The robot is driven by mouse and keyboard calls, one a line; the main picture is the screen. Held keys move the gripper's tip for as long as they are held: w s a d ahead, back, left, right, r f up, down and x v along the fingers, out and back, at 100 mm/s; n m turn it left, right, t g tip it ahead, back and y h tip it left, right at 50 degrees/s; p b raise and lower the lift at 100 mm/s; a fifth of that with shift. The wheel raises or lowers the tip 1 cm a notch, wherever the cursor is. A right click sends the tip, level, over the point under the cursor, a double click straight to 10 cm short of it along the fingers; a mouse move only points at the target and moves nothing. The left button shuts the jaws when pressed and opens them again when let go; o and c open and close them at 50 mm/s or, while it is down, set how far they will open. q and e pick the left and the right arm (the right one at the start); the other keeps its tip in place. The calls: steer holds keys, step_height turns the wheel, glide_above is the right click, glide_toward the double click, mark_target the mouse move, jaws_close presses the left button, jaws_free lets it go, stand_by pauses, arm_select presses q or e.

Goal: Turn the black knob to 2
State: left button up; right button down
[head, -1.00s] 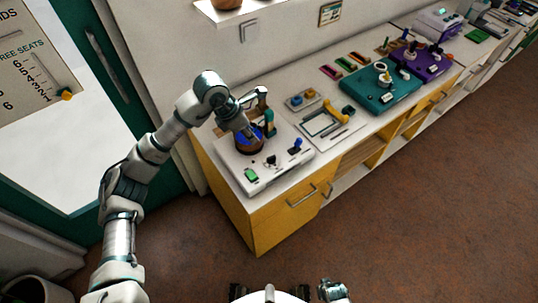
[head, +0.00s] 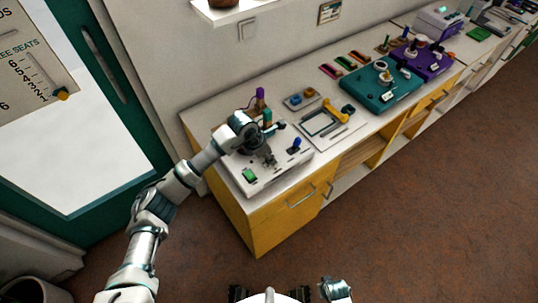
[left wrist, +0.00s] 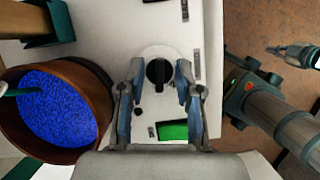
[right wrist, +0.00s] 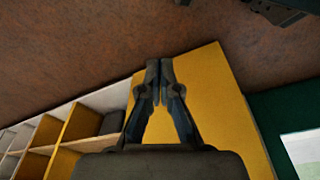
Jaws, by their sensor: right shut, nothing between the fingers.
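The black knob (left wrist: 158,73) sits on a round white base on the white panel (left wrist: 215,12). The panel also shows in the head view (head: 285,172). My left gripper (left wrist: 160,76) is open in the left wrist view, with one finger on each side of the knob and gaps between. In the head view my left gripper (head: 268,159) is low over the panel and hides the knob. I cannot read any number by the knob. My right gripper (right wrist: 158,66) is shut and empty in the right wrist view, away from the panel.
A brown bowl of blue beads (left wrist: 50,105) stands beside the left gripper. A green display (left wrist: 173,131) and a blue-topped lever (head: 295,144) are on the panel. A teal board (head: 381,92) and a purple board (head: 428,62) stand farther along the counter.

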arm_select(q)
steer(key=shift+d+f, duration=0.1)
arm_select(e)
steer(key=shift+d+r, duration=0.1)
arm_select(q)
steer(key=shift+a, duration=0.25)
jaws_close()
